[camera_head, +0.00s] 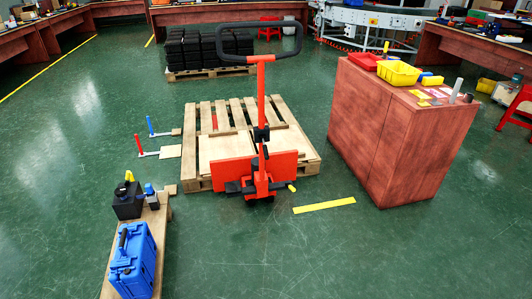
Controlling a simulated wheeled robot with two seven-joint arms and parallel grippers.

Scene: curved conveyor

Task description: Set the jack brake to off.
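A red pallet jack (268,166) stands in the middle of the head view, at the near side of a wooden pallet (222,112). Its red shaft rises upright to a wide black loop handle (226,27). Black parts and a small wheel show at its base. A small yellow-tipped lever (291,187) sticks out low on the right side of the base; I cannot tell whether it is the brake or how it is set. Neither of my grippers is in view.
A reddish wooden cabinet (385,135) stands right of the jack with yellow bins (398,72) on top. A low wooden bench (158,222) at front left holds a blue case (133,262). A yellow floor strip (324,205) lies right of the jack. Green floor is clear in front.

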